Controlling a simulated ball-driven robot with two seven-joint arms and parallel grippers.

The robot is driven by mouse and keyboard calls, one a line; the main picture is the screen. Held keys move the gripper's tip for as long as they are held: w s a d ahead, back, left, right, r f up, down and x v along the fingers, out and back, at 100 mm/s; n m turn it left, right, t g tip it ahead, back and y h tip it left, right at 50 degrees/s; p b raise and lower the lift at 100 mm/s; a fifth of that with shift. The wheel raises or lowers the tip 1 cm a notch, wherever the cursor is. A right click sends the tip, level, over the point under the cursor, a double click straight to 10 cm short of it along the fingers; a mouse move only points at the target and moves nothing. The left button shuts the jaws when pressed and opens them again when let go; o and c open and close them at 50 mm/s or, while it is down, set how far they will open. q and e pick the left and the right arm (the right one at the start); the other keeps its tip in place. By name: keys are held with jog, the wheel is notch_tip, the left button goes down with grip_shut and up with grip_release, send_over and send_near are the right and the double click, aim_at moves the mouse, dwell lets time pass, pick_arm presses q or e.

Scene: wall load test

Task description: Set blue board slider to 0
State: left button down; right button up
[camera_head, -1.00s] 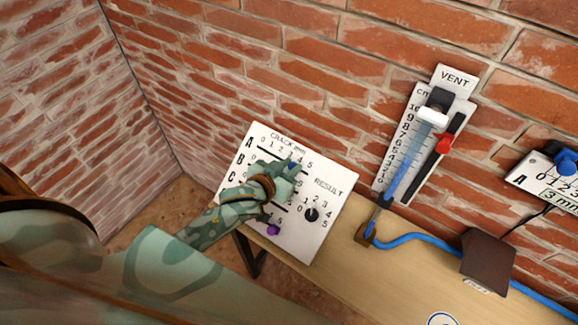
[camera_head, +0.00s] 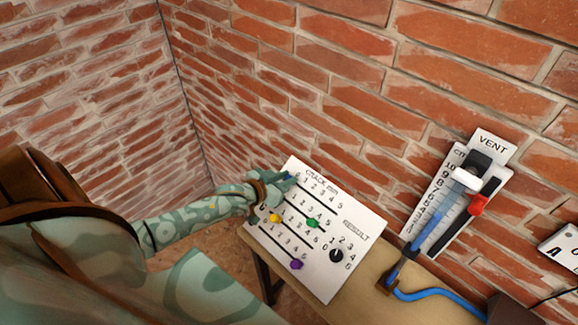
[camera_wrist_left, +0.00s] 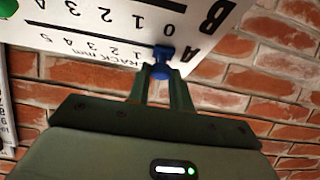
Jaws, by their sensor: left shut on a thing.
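The blue slider knob (camera_head: 289,177) is at the upper left end of row A, by the 0. My left gripper (camera_head: 277,185) reaches it from the left and covers the row letters. In the left wrist view, my gripper's fingers (camera_wrist_left: 160,83) are shut on the blue knob (camera_wrist_left: 161,61), which stands beside the letter A, past the 1, and hides the 0. My right gripper is not in view.
Yellow (camera_head: 275,218), green (camera_head: 312,223) and purple (camera_head: 296,264) knobs and a black result dial (camera_head: 336,255) are on the board. A vent gauge (camera_head: 455,195) with a red slider (camera_head: 478,205) hangs right. A blue hose (camera_head: 425,294) lies on the bench (camera_head: 372,302).

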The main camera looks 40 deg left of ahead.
pick_arm(q)
jog(key=c, duration=1.3)
grip_release()
jog(key=shift+a, duration=0.2)
jog(key=shift+o, duration=0.2)
jog(key=p+v, duration=0.2)
jog(key=v, duration=1.4)
jog(key=shift+s, duration=0.15)
jog(key=shift+a+f, duration=0.1)
